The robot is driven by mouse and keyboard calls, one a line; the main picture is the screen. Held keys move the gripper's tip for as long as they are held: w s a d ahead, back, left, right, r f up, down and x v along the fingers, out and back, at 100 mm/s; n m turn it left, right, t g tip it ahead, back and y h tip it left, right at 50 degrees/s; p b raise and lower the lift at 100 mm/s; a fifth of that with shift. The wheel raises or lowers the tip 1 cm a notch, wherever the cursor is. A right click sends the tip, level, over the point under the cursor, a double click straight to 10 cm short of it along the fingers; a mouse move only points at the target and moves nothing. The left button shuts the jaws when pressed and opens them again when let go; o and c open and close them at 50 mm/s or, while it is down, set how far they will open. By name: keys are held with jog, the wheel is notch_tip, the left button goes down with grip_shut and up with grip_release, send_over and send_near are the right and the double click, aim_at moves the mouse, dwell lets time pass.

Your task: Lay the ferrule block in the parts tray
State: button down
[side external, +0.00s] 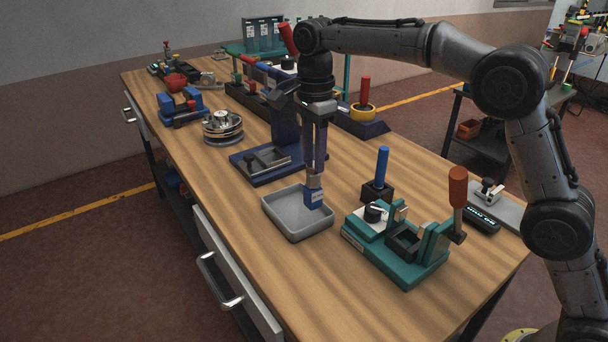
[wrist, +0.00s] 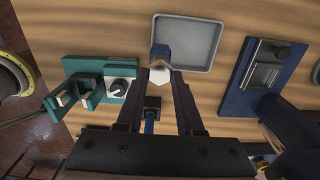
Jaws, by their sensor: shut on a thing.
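My gripper (side external: 314,178) points down over the grey parts tray (side external: 275,222) and is shut on a small block, the ferrule block (side external: 313,198), which has a blue face with a pale label. In the side view the block overlaps the tray's right part; its exact height above the floor of the tray is hard to tell. In the wrist view the ferrule block (wrist: 160,54) shows blue and white between the fingertips (wrist: 160,72), over the near left corner of the tray (wrist: 190,42). The rest of the tray is empty.
A teal fixture (side external: 400,255) with a red-handled lever stands right of the tray. A blue-handled tool in a black block (side external: 377,190) stands behind it. A dark blue press (side external: 265,165) stands behind the tray. Bare wood lies in front.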

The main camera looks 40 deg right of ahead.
notch_tip(320, 180, down, 6)
jog(key=w, duration=0.2)
jog(key=shift+w+a, duration=0.25)
jog(key=shift+a, duration=0.05)
jog(key=shift+f, duration=0.15)
jog(key=c, duration=0.5)
grip_release()
jog(key=shift+c, duration=0.2)
notch_tip(320, 180, up, 12)
jog(key=shift+r, duration=0.2)
